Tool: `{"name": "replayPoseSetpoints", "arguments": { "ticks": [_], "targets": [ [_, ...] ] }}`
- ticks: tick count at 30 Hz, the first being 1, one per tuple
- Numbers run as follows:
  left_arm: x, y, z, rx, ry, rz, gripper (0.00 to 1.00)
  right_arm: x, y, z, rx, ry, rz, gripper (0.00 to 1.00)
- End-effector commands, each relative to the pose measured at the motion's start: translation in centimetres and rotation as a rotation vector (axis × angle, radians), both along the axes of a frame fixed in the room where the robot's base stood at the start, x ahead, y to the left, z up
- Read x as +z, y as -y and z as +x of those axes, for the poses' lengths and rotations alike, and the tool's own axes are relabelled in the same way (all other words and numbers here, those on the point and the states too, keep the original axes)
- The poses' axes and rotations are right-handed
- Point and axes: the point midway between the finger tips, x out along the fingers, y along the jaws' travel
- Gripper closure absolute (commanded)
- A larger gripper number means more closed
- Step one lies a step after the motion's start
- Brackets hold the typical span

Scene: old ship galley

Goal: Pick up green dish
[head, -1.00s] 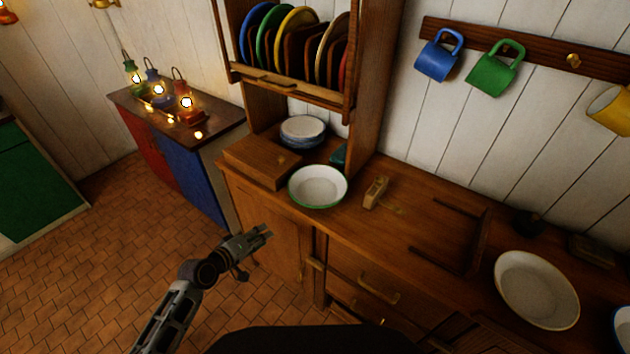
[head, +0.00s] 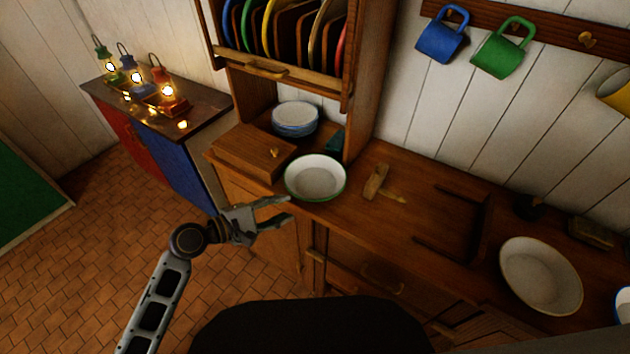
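The green dish (head: 316,179) is a round white bowl with a green rim. It stands upright on the wooden counter near its front edge, right of a wooden box. My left gripper (head: 288,209) is just left of and in front of the dish, by the counter's front edge. Its fingers are apart with nothing between them, and they point right toward the dish. It is not clear whether a fingertip touches the dish. My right gripper is not in view.
A wooden box (head: 252,151) and stacked blue-rimmed dishes (head: 296,118) are behind left of the dish. A wooden block tool (head: 376,182) lies to its right. A cream bowl (head: 541,275) is farther right. A plate rack (head: 284,70) overhangs behind. Lit lanterns (head: 167,91) stand far left.

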Motion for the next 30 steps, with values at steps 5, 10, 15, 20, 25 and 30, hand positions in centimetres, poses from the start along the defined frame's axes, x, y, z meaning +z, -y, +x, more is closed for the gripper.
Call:
{"name": "replayPoseSetpoints", "arguments": {
  "ticks": [5,10,15,20,25,30],
  "targets": [
    [-0.4,0.1,-0.5,0.022,-0.133,-0.062,0.65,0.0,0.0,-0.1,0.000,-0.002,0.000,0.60],
    [-0.4,0.2,-0.5,0.043,-0.193,-0.098,0.65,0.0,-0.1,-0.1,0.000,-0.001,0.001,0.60],
    [-0.4,0.1,-0.5,0.047,-0.203,-0.104,0.65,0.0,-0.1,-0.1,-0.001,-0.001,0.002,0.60],
    [-0.4,0.1,-0.5,0.046,-0.201,-0.103,0.65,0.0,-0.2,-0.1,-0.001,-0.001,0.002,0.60],
    [-0.5,0.4,-0.3,0.047,-0.201,-0.104,0.65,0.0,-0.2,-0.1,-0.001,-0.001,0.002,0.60],
    [-0.9,1.5,0.5,0.047,-0.200,-0.105,0.65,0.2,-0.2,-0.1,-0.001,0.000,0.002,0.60]
  ]
}}
